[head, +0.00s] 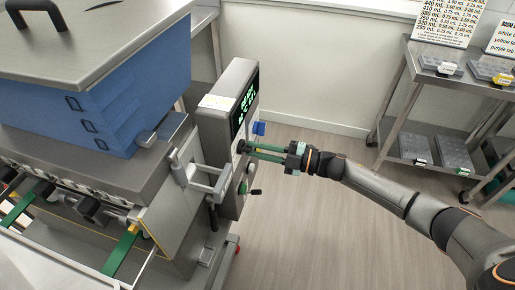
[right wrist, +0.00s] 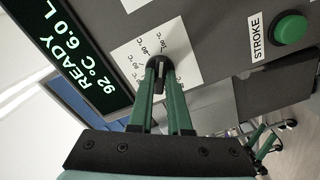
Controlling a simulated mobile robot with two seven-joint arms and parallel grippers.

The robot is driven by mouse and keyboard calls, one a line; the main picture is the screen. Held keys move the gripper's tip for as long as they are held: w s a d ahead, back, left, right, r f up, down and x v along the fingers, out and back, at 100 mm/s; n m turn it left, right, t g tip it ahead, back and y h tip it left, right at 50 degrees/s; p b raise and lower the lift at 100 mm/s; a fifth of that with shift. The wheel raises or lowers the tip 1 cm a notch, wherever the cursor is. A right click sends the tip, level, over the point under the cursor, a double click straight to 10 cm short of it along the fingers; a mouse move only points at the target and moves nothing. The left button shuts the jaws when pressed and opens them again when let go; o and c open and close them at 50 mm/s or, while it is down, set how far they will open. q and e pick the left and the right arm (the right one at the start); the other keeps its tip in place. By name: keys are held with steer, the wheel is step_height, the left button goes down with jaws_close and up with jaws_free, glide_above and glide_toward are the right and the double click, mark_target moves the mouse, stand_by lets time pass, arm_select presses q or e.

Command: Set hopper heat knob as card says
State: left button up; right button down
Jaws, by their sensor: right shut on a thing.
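The dark heat knob (right wrist: 160,68) sits on a white dial label (right wrist: 130,52) with temperature marks in the right wrist view. Some marks are hidden by the fingers, and I cannot tell where the knob points. My right gripper (right wrist: 161,82) is shut on this knob, its green fingers on either side. In the head view my right gripper (head: 246,149) reaches the front of the grey control box (head: 210,122). The display (right wrist: 80,60) reads READY, 92 °C, 6.0 L. My left gripper is not in view.
A green STROKE button (right wrist: 291,28) is beside the knob. A blue part (head: 258,128) and a dark-tipped lever (head: 256,192) stick out near my gripper. The blue hopper (head: 130,100) stands left. A steel shelf (head: 400,100) with trays and printed charts (head: 446,22) is at right.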

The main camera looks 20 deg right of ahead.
steer(key=c, duration=0.9)
jaws_free()
steer(key=shift+o, duration=0.2)
steer(key=b+v, duration=0.1)
steer(key=v, duration=1.1)
steer(key=shift+s+d, duration=0.2)
steer(key=shift+a, duration=0.1)
